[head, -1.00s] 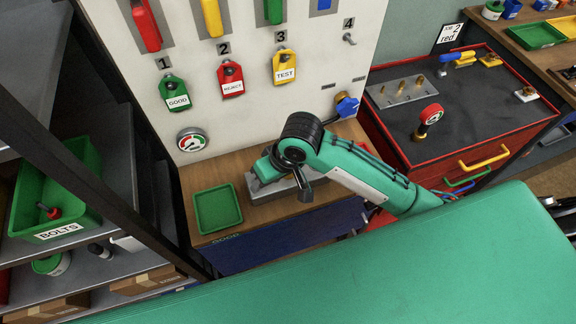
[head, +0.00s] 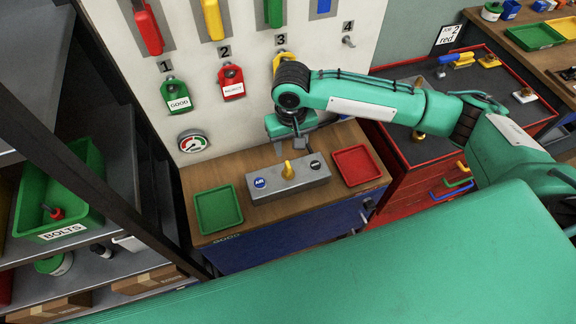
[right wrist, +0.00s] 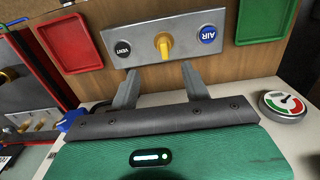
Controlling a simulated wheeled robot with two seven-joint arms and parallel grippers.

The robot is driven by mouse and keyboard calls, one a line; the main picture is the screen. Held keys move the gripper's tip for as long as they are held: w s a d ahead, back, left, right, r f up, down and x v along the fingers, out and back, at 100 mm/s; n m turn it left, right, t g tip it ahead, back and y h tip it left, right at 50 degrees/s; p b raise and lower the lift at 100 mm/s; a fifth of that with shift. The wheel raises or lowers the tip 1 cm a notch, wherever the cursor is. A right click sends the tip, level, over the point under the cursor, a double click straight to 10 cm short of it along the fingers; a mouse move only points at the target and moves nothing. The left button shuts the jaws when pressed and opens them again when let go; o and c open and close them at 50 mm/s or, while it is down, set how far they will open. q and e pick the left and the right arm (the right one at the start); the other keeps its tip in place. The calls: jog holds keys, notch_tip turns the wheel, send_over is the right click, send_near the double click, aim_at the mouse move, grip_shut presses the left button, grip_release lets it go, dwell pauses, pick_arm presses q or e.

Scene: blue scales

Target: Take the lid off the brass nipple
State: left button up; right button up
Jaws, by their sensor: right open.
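A blue piece (right wrist: 72,119) sits at the left in the right wrist view, by the edge of the pale panel. It may be the lid, but I cannot make out a brass nipple under it. In the head view my right arm covers that spot. Small brass fittings (right wrist: 17,122) stand on a grey plate at the far left of the right wrist view. My right gripper (head: 300,146) hangs between the panel and the grey valve block. In the right wrist view its two fingers (right wrist: 160,82) are apart with nothing between them. My left gripper is not in view.
The grey valve block (head: 268,191) with a yellow lever (head: 288,170) stands on the wooden bench between a green tray (head: 217,209) and a red tray (head: 357,166). A gauge (head: 192,141) and hanging tags (head: 231,83) are on the panel. The red cabinet (head: 398,184) is at the right.

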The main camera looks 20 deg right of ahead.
aim_at(288, 164)
notch_tip(288, 164, down, 4)
jog(key=shift+f+p, duration=0.15)
jog(key=shift+p, duration=0.25)
jog(key=shift+a+f, duration=0.1)
jog(key=shift+f, duration=0.15)
jog(key=f, duration=0.1)
jog(key=f+p, duration=0.1)
jog(key=f, duration=0.1)
jog(key=f+p, duration=0.1)
jog(key=shift+a+f, duration=0.2)
jog(key=shift+a, duration=0.05)
jog(key=shift+f, duration=0.2)
jog(key=c, duration=1)
grip_shut()
jog(key=shift+r, duration=0.1)
